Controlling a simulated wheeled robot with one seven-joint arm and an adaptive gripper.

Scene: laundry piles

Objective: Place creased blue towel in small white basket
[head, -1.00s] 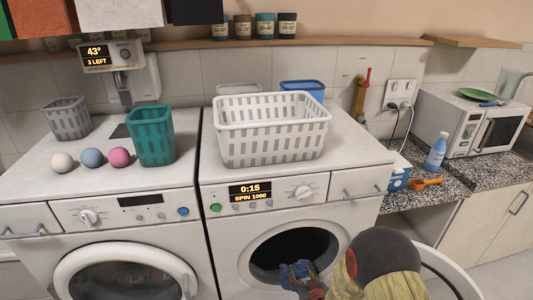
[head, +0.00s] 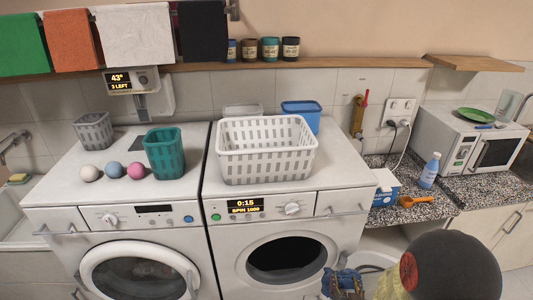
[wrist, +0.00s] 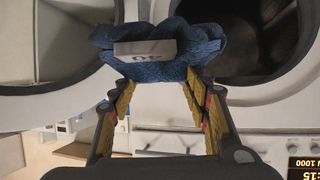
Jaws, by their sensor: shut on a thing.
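The blue towel (wrist: 168,60) is bunched between the fingers of my gripper (wrist: 160,85) in the wrist view, with a pale tag reading 40 on it. In the head view the towel (head: 342,283) shows low in the picture, in front of the right machine and partly covered by my gripper. The white basket (head: 222,168) stands upright on top of the right washing machine, above and to the left of my gripper. Its slatted sides show and no cloth shows in it.
A teal basket (head: 164,153), a small grey basket (head: 94,131) and several balls (head: 113,170) stand on the left machine. The right machine's round opening (head: 287,258) is uncovered. A blue box (head: 301,115) stands behind the white basket. A microwave (head: 471,140) is at right.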

